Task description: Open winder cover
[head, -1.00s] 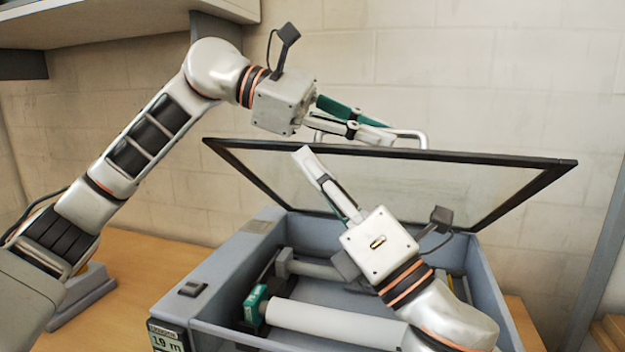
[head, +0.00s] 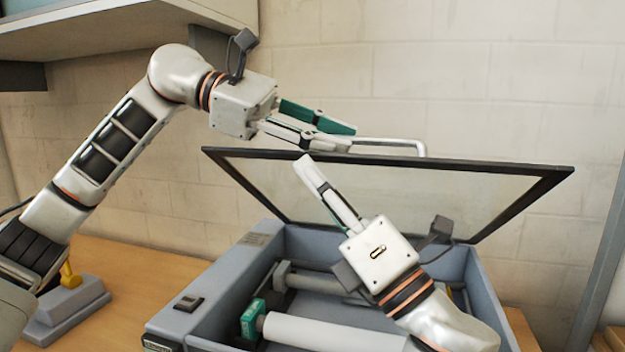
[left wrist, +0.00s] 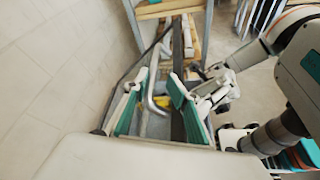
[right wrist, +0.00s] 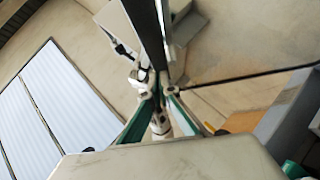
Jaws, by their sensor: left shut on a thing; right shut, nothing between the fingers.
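The winder cover (head: 395,162), a clear pane in a black frame, stands raised and tilted above the grey laminator (head: 218,268). Its pale bar handle (head: 400,143) sticks up from the frame's top edge. My left gripper (head: 352,140) comes in from the left and is shut on the handle near its left end. The left wrist view shows the bent handle (left wrist: 153,97) between the fingers. My right gripper (head: 305,162) is shut and empty, its fingertips close to the cover's top edge on the near side. I cannot tell whether they touch it.
Inside the open laminator lie a white roller (head: 325,332) and a green part (head: 251,318). A black switch (head: 187,302) sits on its left rim. A shelf (head: 100,35) hangs at upper left. A grey block (head: 65,310) stands on the wooden table.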

